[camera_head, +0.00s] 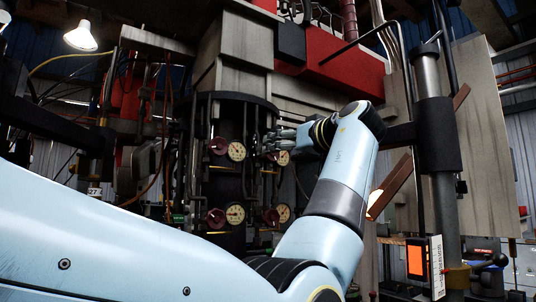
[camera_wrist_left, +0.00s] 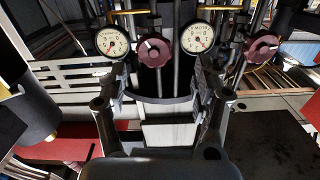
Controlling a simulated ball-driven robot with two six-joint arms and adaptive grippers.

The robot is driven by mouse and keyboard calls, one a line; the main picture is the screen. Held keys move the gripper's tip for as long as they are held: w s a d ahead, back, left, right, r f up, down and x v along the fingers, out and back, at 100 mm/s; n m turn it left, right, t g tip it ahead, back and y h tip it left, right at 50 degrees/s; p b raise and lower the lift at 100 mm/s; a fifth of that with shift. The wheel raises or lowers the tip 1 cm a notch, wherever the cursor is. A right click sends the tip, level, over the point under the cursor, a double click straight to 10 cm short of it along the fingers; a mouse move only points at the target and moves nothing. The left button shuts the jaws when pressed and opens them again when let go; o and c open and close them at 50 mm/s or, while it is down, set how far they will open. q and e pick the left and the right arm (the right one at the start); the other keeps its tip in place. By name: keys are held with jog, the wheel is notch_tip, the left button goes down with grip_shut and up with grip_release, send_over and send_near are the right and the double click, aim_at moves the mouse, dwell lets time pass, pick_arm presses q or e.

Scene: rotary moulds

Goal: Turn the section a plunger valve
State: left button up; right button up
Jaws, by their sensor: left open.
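Dark red valve knobs sit beside round dial gauges on the dark cylindrical machine. In the head view I see an upper left knob (camera_head: 218,146), a lower left knob (camera_head: 215,217) and a lower right knob (camera_head: 270,216). My left gripper (camera_head: 268,146) is at the upper right gauge (camera_head: 283,158) and hides the area beside it. In the left wrist view my left gripper (camera_wrist_left: 163,85) is open and empty. One knob (camera_wrist_left: 154,52) shows beyond and between its fingers, apart from them; another (camera_wrist_left: 262,50) is farther right. I cannot read which valve is section a.
Gauges (camera_wrist_left: 112,41) and (camera_wrist_left: 198,38) flank the middle knob in the wrist view. Thin vertical pipes (camera_head: 192,150) run beside the knobs. A thick grey post (camera_head: 436,150) and an orange-lit panel (camera_head: 416,260) stand at the right. A lit lamp (camera_head: 80,37) hangs at upper left.

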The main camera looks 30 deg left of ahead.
pick_arm(q)
jog(key=x, duration=0.2)
jog(key=p+x, duration=0.1)
jog(key=x, duration=0.3)
jog(key=shift+w+a+p, duration=0.15)
jog(key=shift+w+p, duration=0.2)
jog(key=shift+w, duration=0.05)
jog(key=shift+w+a, duration=0.2)
jog(key=shift+a, duration=0.05)
jog(key=c, duration=1.3)
jog(key=shift+f, duration=0.1)
pick_arm(e)
jog(key=shift+w+d+r, duration=0.1)
jog(key=shift+d+r, duration=0.85)
jog(key=shift+r, duration=0.1)
